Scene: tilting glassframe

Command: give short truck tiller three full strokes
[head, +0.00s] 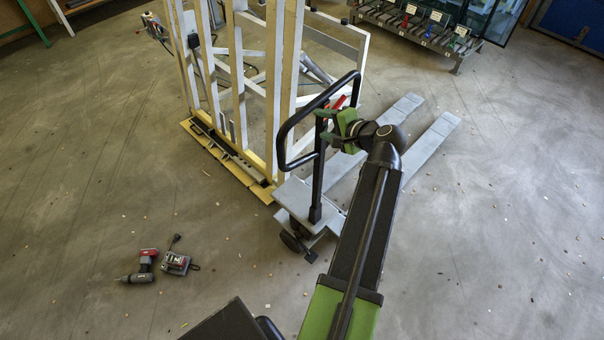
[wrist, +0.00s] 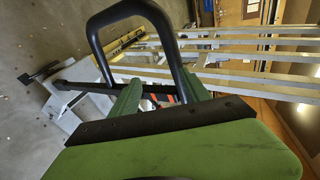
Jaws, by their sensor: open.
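The short truck is a grey pallet truck (head: 293,196) with two forks reaching to the upper right in the head view. Its black tiller (head: 318,175) stands up from the front and ends in a closed loop handle (head: 283,135). The loop is large in the wrist view (wrist: 97,50). My green gripper (head: 322,125) is open at the tiller's upper part, by the loop. In the wrist view its two fingers (wrist: 158,85) overlap the lower ends of the loop. I cannot tell whether they touch it. A red part (head: 335,105) shows beside the gripper.
A pale slatted frame (head: 240,90) on a yellow-edged base stands close left of the truck. A drill (head: 140,267) and another small tool (head: 176,263) lie on the floor at lower left. A low rack (head: 420,35) stands at the back right. Floor to the right is clear.

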